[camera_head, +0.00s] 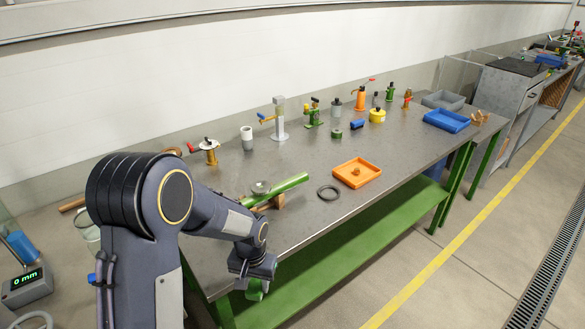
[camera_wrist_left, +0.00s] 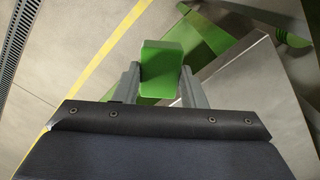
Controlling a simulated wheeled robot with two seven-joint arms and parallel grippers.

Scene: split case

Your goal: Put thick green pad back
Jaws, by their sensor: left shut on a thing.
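My left gripper (camera_head: 252,276) is low at the near front edge of the grey table, pointing down. It is shut on a thick green pad (camera_wrist_left: 161,60). In the left wrist view the pad is a bright green block with rounded corners, between the two grey fingers (camera_wrist_left: 160,85). In the head view only a small part of the pad (camera_head: 257,290) shows below the gripper. The pad seems to be off the tabletop, beside its front edge. My right gripper is not in view.
Several valves and fittings stand along the back, with a blue tray (camera_head: 446,121) farther right. A green lower shelf (camera_head: 350,235) runs beneath. The near tabletop is mostly clear.

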